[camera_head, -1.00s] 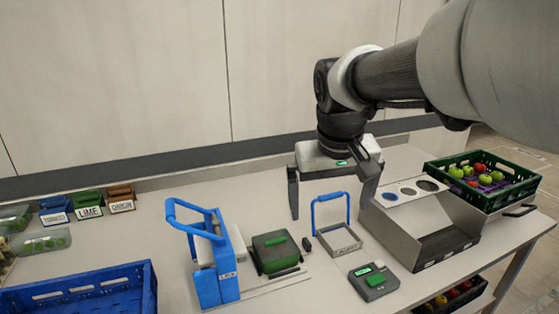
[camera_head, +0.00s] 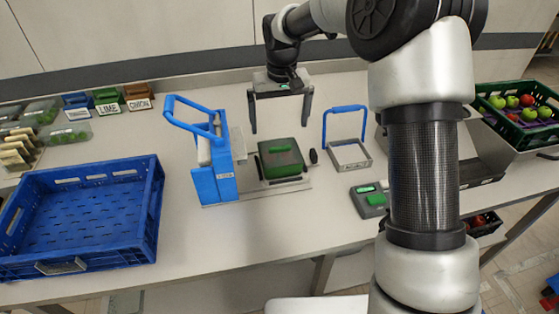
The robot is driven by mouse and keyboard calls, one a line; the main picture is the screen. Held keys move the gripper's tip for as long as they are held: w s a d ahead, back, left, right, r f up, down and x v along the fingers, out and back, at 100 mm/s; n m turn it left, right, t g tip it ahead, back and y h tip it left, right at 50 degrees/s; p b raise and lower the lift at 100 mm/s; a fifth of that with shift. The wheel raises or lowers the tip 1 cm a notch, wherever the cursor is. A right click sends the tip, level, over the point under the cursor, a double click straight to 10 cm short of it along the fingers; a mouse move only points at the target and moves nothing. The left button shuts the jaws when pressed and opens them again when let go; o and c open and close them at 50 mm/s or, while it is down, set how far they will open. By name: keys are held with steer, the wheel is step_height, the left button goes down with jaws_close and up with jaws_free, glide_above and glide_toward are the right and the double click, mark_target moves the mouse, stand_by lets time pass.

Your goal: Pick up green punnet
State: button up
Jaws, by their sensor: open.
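The green punnet (camera_head: 281,161) appears as a dark green, box-like thing with a brighter green bar across its top. It sits on a flat plate beside the blue lever device, at the middle of the bench. My gripper (camera_head: 280,126) is open and empty, pointing down. In the picture its fingers are just above and behind the punnet, one toward each side. I see no contact; the exact height gap cannot be told.
The blue lever device (camera_head: 216,165) stands close left of the punnet. A blue-handled frame (camera_head: 348,150) and a grey device with a green top (camera_head: 370,200) are to the right. An empty blue crate (camera_head: 150,215) is at left, a green produce crate (camera_head: 490,122) at far right.

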mark_target(280, 147)
steer(key=f, duration=0.3)
steer(key=w+f, duration=0.1)
steer(key=f, duration=0.7)
steer(key=shift+w+f, duration=0.1)
steer(key=shift+w, duration=0.1)
steer(key=c, duration=0.9)
